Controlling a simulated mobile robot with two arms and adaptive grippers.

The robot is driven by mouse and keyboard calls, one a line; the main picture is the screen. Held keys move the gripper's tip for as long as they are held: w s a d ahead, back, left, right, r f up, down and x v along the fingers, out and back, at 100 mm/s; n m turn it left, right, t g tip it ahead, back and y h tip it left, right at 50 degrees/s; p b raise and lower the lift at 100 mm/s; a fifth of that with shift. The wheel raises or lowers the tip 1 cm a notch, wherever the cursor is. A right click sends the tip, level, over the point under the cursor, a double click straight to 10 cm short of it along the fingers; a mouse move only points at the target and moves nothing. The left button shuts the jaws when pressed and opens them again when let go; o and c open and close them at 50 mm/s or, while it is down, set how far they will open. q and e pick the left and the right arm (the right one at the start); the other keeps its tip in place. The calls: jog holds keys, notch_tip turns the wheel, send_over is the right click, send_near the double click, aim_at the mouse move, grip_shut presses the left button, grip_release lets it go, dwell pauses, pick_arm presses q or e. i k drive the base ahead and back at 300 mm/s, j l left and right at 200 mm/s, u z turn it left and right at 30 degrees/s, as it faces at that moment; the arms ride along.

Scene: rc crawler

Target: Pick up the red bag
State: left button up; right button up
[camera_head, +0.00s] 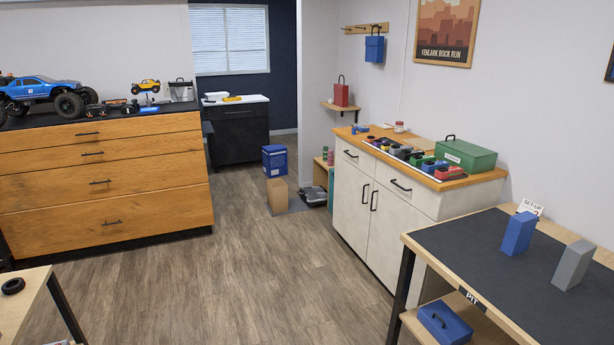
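The red bag (341,95) stands upright on a small wooden wall shelf (342,107) in the middle of the head view, with its dark handle loop pointing up. Neither of my grippers shows in the head view.
A white cabinet (378,201) with a wooden top holds a green toolbox (466,155) and several small items. A black-topped table (479,254) stands at the near right. A wooden drawer unit (100,177) is at left. The floor (240,255) between is clear.

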aim_at(340, 94)
jog(key=i, duration=3.3)
jog(key=i+j+z, duration=0.1)
jog(key=i, duration=0.55)
jog(key=i+j, duration=0.1)
jog(key=i, duration=0.5)
jog(key=i+j+z, duration=0.15)
jog(key=i, duration=0.5)
